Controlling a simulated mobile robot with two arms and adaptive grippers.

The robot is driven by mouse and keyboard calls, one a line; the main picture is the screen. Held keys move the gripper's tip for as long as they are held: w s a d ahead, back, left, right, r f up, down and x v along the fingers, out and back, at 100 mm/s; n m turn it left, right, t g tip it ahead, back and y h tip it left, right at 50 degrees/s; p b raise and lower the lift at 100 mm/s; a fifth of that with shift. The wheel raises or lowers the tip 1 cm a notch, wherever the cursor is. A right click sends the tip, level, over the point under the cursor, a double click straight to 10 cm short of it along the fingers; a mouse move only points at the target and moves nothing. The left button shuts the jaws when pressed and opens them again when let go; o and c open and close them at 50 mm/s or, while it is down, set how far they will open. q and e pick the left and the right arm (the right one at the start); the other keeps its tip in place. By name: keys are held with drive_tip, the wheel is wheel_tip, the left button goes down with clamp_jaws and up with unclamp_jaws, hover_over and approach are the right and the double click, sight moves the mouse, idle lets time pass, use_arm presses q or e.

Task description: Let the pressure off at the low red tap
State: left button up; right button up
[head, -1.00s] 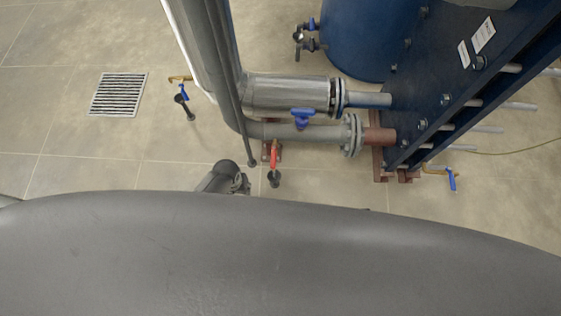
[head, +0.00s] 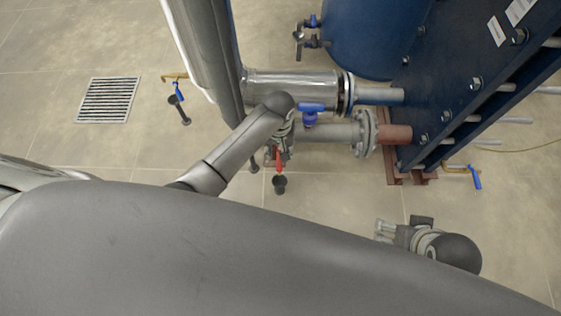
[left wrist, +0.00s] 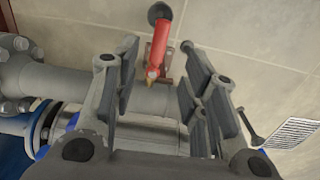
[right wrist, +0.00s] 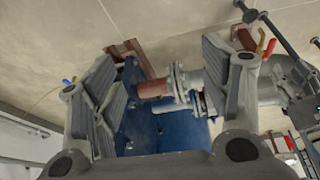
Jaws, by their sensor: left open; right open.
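The low red tap (head: 279,158) is near the floor under the lower grey pipe, with a dark cup or drain below it. In the left wrist view its red handle (left wrist: 163,45) and a brass-coloured end show beyond and between the fingers of my left gripper (left wrist: 157,78), which is open and empty. In the head view my left arm mostly hides that gripper above the pipe. My right gripper (head: 384,230) is open and empty, right of the tap and apart from it. The right wrist view shows the red handle (right wrist: 269,47) at upper right, beyond the finger.
A blue-handled valve (head: 311,112) sits on the lower pipe. The blue plate exchanger (head: 455,90) and a blue tank (head: 365,35) stand at right and back. Other blue-handled taps are at left (head: 179,91) and right (head: 475,176). A floor grate (head: 108,99) lies at left.

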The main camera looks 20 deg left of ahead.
use_arm(q)
drive_tip(key=b, duration=0.2)
hover_over(279, 163)
wheel_tip(279, 163, down, 4)
drive_tip(key=shift+f, duration=0.25)
wheel_tip(279, 163, down, 4)
drive_tip(key=shift+r+b, duration=0.15)
drive_tip(key=shift+b, duration=0.55)
drive_tip(key=shift+f, duration=0.25)
use_arm(e)
drive_tip(key=w+a+r+t+y, duration=0.1)
drive_tip(key=w+a+r+t, duration=0.1)
drive_tip(key=w+r+t, duration=0.3)
drive_tip(key=w+a+r+t+y, duration=0.1)
drive_tip(key=w+a+r+t, duration=0.2)
drive_tip(key=w, duration=0.7)
drive_tip(key=shift+a+r+n+t+y, duration=0.3)
drive_tip(key=shift+r+t+y, duration=0.1)
drive_tip(key=shift+r+t, duration=0.95)
use_arm(q)
clamp_jaws()
use_arm(e)
drive_tip(key=shift+w, duration=0.1)
